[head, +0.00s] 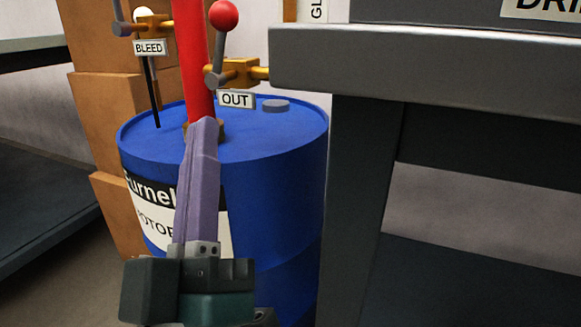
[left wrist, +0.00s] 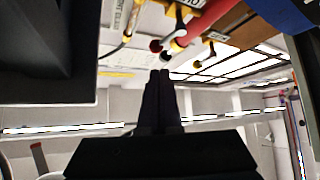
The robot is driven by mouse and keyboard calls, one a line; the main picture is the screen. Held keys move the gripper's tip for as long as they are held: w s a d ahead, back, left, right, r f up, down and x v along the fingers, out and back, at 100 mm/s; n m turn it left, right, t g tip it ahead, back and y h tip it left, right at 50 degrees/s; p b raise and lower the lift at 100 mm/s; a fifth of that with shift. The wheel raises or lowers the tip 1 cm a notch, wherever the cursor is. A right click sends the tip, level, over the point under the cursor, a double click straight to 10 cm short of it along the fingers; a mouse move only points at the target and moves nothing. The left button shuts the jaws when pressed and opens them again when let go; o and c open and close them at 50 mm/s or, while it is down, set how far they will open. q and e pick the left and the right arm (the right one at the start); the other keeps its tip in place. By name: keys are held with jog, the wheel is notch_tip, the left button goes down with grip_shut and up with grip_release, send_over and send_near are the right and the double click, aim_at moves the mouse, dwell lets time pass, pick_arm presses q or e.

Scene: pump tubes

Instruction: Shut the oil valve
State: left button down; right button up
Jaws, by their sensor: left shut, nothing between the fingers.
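A valve tagged OUT (head: 240,71) sits beside the red pipe (head: 196,60) above the blue drum (head: 265,145). Its grey lever stands nearly upright with a red ball (head: 223,15) on top, and its brass body runs sideways. The drum's label is partly hidden by my gripper. My left gripper (head: 207,124) is shut and empty. It points up in front of the drum, its tips overlapping the foot of the red pipe in the picture, below the OUT tag. In the left wrist view, the shut fingers (left wrist: 161,74) point towards a red ball (left wrist: 155,46) and the red pipe (left wrist: 211,27).
A second valve tagged BLEED (head: 149,47) is at the upper left, with a pale ball and a dark hose down to the drum. A grey bench (head: 430,65) blocks the right side. Cardboard boxes (head: 92,105) stand behind the drum.

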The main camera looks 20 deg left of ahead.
pick_arm(q)
jog(key=v, duration=0.2)
jog(key=shift+s+d+f, duration=0.1)
jog(key=shift+s+f, duration=0.15)
jog(key=shift+s, duration=0.05)
pick_arm(e)
jog(key=shift+w, duration=0.1)
